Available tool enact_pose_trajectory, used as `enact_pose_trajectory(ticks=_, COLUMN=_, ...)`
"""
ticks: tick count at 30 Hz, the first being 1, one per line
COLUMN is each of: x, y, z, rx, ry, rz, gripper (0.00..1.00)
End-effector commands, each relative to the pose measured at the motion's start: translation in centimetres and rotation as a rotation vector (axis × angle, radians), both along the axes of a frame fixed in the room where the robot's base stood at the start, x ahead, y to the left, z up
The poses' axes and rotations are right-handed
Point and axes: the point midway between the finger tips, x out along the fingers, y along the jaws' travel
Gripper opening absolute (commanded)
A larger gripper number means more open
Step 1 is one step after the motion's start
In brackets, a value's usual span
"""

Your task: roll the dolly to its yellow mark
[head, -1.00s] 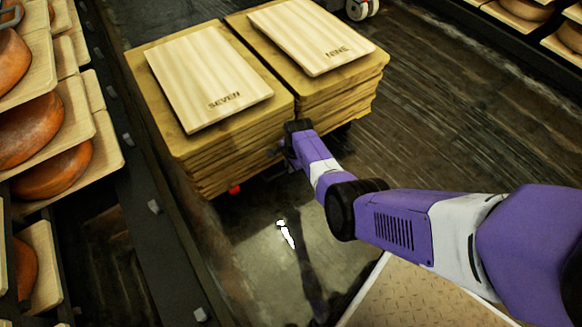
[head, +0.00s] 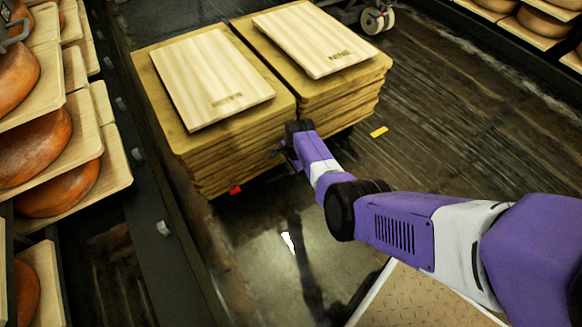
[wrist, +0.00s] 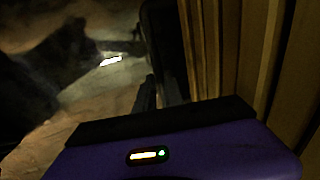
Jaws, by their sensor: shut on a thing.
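The dolly is mostly hidden under two stacks of wooden boards; a red part (head: 235,190) shows low at its near side. The left stack's top board (head: 212,78) has blurred lettering, and the right stack's top board (head: 318,38) reads NINE. The yellow mark (head: 379,132) is a small strip on the floor, just right of the right stack and apart from it. My gripper (head: 277,153) is shut at the near side of the stacks, on the dolly; the grip itself is hard to see. In the wrist view, board edges (wrist: 235,50) rise at right beside a dark upright part (wrist: 165,50).
Shelves with cheese wheels (head: 38,145) run close along the left, with a dark rail at their foot. Another wheeled cart (head: 377,20) stands at the top right, with more cheese shelves (head: 545,25) beyond. The dark floor to the right is open.

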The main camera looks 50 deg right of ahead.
Motion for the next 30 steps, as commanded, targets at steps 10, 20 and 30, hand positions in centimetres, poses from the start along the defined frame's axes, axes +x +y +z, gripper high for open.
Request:
enact_pose_trajectory(ticks=10, x=0.0, y=-0.1, z=-0.1, rx=-0.001, ry=0.0, rz=-0.001, gripper=0.34)
enact_pose_trajectory(ticks=20, x=-0.3, y=0.1, z=1.3, rx=-0.001, ry=0.001, rz=0.0, gripper=0.34)
enact_pose_trajectory(ticks=30, x=-1.2, y=0.3, z=6.1, rx=-0.001, ry=-0.001, rz=-0.001, gripper=0.34)
